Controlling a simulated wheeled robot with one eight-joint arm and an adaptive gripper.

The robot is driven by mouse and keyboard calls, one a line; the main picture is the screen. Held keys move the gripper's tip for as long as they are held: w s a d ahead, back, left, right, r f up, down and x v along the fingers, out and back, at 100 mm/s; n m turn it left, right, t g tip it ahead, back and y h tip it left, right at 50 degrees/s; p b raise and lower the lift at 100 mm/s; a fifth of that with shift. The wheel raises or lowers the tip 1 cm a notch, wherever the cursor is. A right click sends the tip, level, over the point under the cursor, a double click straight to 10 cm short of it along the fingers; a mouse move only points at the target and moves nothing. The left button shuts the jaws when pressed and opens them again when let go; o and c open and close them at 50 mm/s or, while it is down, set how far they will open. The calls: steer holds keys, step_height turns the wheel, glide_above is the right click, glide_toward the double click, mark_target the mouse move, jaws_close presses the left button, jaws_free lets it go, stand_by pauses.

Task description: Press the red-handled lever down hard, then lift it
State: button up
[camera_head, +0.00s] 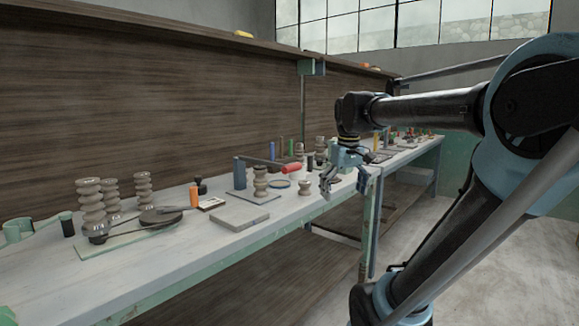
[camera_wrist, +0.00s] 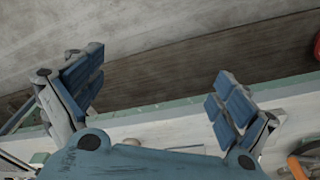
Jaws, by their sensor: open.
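The red handle of the lever (camera_head: 292,167) shows in the head view on the workbench, left of my gripper and beyond it, at the end of a dark bar. In the wrist view a red piece (camera_wrist: 317,46) is cut off by the right edge; I cannot tell if it is the handle. My gripper (camera_head: 329,184) hangs above the bench's front edge, pointing down. In the wrist view its two blue-padded fingers (camera_wrist: 157,88) are spread wide with nothing between them. It appears apart from the lever.
A wooden back panel (camera_head: 150,110) rises behind. Floor is open at the right.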

steer(key=w+a+r+n+g, duration=0.1)
steer(key=w+a+r+n, duration=0.2)
steer(key=w+a+r, duration=0.7)
steer(key=w+a+r+n, duration=0.3)
steer(key=w+a+r, duration=0.5)
steer(key=r, duration=0.4)
steer(key=f, duration=1.1)
steer(key=d+f, duration=0.1)
steer(key=f, duration=0.5)
steer(key=shift+w+f, duration=0.25)
steer(key=shift+w, duration=0.05)
steer(key=shift+r, duration=0.1)
steer(key=c, duration=1.5)
